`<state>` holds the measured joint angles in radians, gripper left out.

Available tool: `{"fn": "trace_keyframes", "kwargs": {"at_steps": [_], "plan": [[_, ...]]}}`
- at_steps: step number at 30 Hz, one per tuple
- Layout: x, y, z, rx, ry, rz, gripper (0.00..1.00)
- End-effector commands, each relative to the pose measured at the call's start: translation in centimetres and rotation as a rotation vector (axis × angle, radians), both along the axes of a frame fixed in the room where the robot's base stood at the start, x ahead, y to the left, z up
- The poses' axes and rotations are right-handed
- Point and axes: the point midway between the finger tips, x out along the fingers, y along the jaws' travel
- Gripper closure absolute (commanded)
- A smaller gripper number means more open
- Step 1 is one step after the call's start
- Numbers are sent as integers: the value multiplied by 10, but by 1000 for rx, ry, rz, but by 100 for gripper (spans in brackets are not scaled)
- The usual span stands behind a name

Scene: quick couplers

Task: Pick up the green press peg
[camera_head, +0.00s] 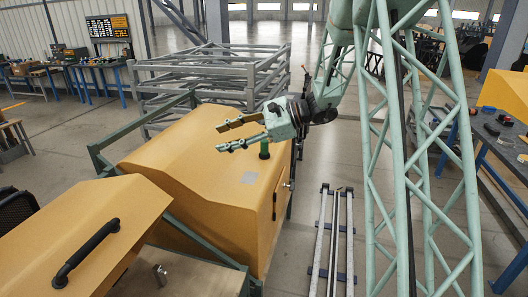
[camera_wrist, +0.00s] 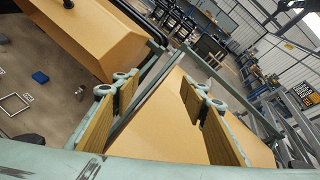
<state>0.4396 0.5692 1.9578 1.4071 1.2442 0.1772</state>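A green peg (camera_head: 264,151) shows in the head view, upright against the right part of the large yellow housing, just below my gripper's body. Its upper end is close to the gripper in the picture, and I cannot tell the gap between them. My gripper (camera_head: 222,137) is over the yellow housing, its fingers pointing left and spread apart with nothing between them. In the wrist view my gripper (camera_wrist: 158,88) also shows open and empty, with the yellow housing behind the fingers. The green peg does not show in the wrist view.
The yellow housing (camera_head: 215,205) has a sloped top. A yellow cover (camera_head: 75,235) with a black handle stands at left front. A small metal cylinder (camera_head: 160,274) stands on the bench beside it. A blue block (camera_wrist: 40,77) and a square frame (camera_wrist: 15,104) lie at left.

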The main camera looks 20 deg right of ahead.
Motion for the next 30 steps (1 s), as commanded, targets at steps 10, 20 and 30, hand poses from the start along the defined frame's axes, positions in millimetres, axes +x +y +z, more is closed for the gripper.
{"fn": "trace_keyframes", "kwargs": {"at_steps": [10, 20, 30], "plan": [[55, -57, -38, 134, 29, -150, 60], [99, -118, -80, 256, 45, -294, 60], [133, -189, -130, 377, 55, -449, 60]]}}
